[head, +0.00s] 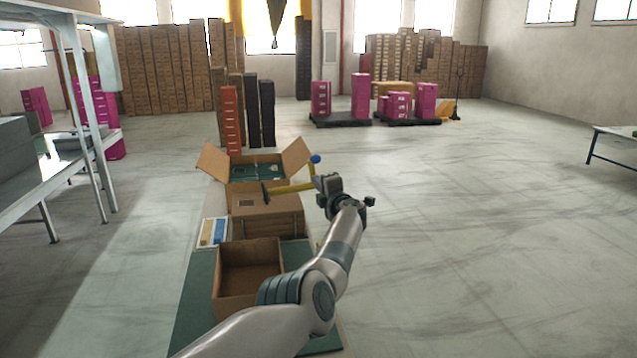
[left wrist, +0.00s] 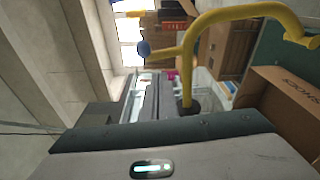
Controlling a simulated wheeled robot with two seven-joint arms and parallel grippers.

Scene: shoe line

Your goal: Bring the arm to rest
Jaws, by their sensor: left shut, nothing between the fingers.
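My left arm reaches in from the bottom of the head view. Its left gripper (head: 327,184) is shut and empty, above the right side of the row of boxes. In the left wrist view its dark fingers (left wrist: 158,95) lie together. A yellow bar (head: 292,188) with a blue ball (head: 315,158) is close to the gripper in the head view. In the left wrist view the yellow bar (left wrist: 190,60) and blue ball (left wrist: 144,48) show beyond the fingers; I cannot tell whether they touch. My right gripper is not in view.
Below stand an empty open carton (head: 248,272), a closed carton (head: 267,215) and an open carton with green contents (head: 257,172). Orange and dark box stacks (head: 231,120) stand behind. A metal rack (head: 85,110) is at left.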

